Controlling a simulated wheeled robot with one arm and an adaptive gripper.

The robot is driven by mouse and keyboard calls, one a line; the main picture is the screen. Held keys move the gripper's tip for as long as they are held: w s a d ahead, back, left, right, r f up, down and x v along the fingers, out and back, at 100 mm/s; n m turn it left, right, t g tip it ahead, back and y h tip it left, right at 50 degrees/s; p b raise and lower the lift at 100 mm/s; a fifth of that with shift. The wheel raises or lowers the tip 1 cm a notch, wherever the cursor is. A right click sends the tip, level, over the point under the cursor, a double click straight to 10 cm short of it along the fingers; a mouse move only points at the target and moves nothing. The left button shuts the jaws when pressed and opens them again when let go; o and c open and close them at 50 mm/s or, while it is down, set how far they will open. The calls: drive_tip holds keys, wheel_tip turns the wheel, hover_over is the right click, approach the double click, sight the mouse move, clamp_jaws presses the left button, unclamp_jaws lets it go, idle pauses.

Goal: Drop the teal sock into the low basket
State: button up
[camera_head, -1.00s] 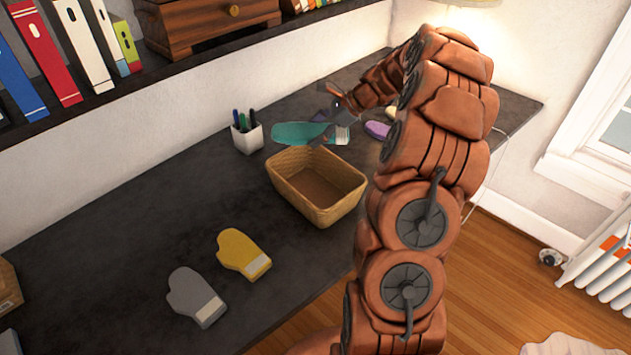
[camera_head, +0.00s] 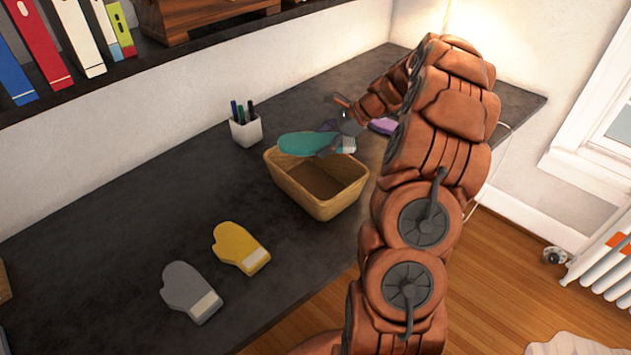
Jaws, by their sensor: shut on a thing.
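The teal sock (camera_head: 297,144) has a pale cuff and shows above the back part of the low basket. My gripper (camera_head: 328,146) is shut on the teal sock, with the sock's toe end reaching out to the left. The low basket (camera_head: 325,208) is tan, open-topped and stands on the dark desk. Its visible inside is empty. The fingertips are partly hidden against the sock, and the exact height of the sock above the rim is hard to tell.
A white cup with pens (camera_head: 245,130) stands behind and left of the basket. A yellow mitten-shaped piece (camera_head: 240,248) and a grey one (camera_head: 190,291) lie at the front left. A purple piece (camera_head: 382,126) lies right of my gripper. The desk (camera_head: 120,215) is clear at left.

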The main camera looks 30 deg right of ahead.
drive_tip(key=o, duration=1.2)
drive_tip(key=shift+d+r, duration=0.1)
drive_tip(key=v, duration=1.1)
drive_tip(key=shift+s+d+r, duration=0.2)
drive_tip(key=shift+d+r, duration=0.05)
